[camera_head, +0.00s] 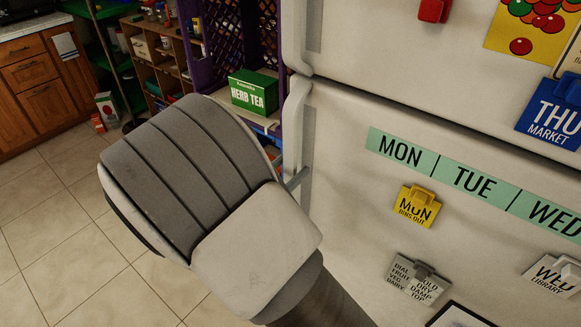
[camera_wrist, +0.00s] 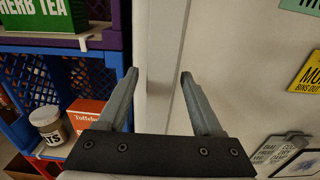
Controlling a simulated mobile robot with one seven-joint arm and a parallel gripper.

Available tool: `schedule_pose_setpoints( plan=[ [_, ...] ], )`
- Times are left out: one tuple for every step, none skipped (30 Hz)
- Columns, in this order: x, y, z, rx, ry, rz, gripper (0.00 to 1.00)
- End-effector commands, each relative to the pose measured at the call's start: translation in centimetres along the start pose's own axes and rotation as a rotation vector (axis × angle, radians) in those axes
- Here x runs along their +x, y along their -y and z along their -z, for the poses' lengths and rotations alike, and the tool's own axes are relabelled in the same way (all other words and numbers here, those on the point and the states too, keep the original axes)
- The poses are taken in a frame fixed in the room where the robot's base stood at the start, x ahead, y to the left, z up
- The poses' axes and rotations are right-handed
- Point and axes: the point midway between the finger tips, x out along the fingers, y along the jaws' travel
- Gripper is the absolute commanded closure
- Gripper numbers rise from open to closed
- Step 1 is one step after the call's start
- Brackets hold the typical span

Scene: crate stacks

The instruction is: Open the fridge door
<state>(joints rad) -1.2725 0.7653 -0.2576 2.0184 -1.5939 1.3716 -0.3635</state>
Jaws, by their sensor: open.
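The white fridge (camera_head: 345,120) fills the right of the head view, with an upper and a lower door, both looking closed. The lower door's pale vertical handle (camera_head: 294,120) runs down its left edge; my arm hides its lower part. In the wrist view my gripper (camera_wrist: 158,73) is open, its two grey fingers pointing at the fridge's left edge. A pale upright strip, apparently the handle (camera_wrist: 162,45), lies between the fingers in the picture. I cannot tell how deep it sits between them, and no contact shows. In the head view my wrist mostly hides the fingers.
Left of the fridge stand stacked purple and blue crates (camera_wrist: 62,43) with a green herb tea box (camera_head: 253,92), a jar (camera_wrist: 48,127) and an orange box (camera_wrist: 86,116). Magnets and notes (camera_head: 417,206) hang on the door. Tiled floor (camera_head: 60,240) is open at left.

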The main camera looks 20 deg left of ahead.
Motion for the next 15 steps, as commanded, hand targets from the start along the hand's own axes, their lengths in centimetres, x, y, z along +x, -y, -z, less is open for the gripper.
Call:
schedule_pose_setpoints(
  plan=[
    [0.39, 0.00, 0.00, 0.000, 0.001, 0.000, 0.32],
    [0.57, 0.00, -0.01, 0.000, 0.001, 0.000, 0.32],
    [0.74, 0.01, -0.02, 0.000, 0.001, 0.000, 0.32],
    [0.84, 0.02, -0.02, 0.000, 0.001, 0.000, 0.32],
    [0.90, 0.02, -0.02, 0.000, 0.001, 0.000, 0.32],
    [0.95, 0.02, -0.02, 0.000, 0.001, 0.000, 0.32],
    [0.97, 0.02, -0.02, 0.000, 0.001, 0.000, 0.32],
    [0.97, 0.02, -0.02, 0.000, 0.001, 0.000, 0.32],
    [0.96, 0.02, -0.02, 0.000, 0.001, 0.000, 0.32],
    [0.95, 0.02, -0.02, 0.000, 0.001, 0.000, 0.32],
    [0.95, 0.02, -0.02, 0.000, 0.001, 0.000, 0.32],
    [0.94, 0.02, -0.02, 0.000, 0.001, 0.000, 0.32],
    [0.94, 0.02, -0.02, 0.000, 0.001, 0.000, 0.38],
    [0.93, 0.02, -0.02, 0.000, 0.001, 0.000, 0.43],
    [0.92, 0.02, -0.01, 0.000, 0.001, 0.000, 0.51]
  ],
)
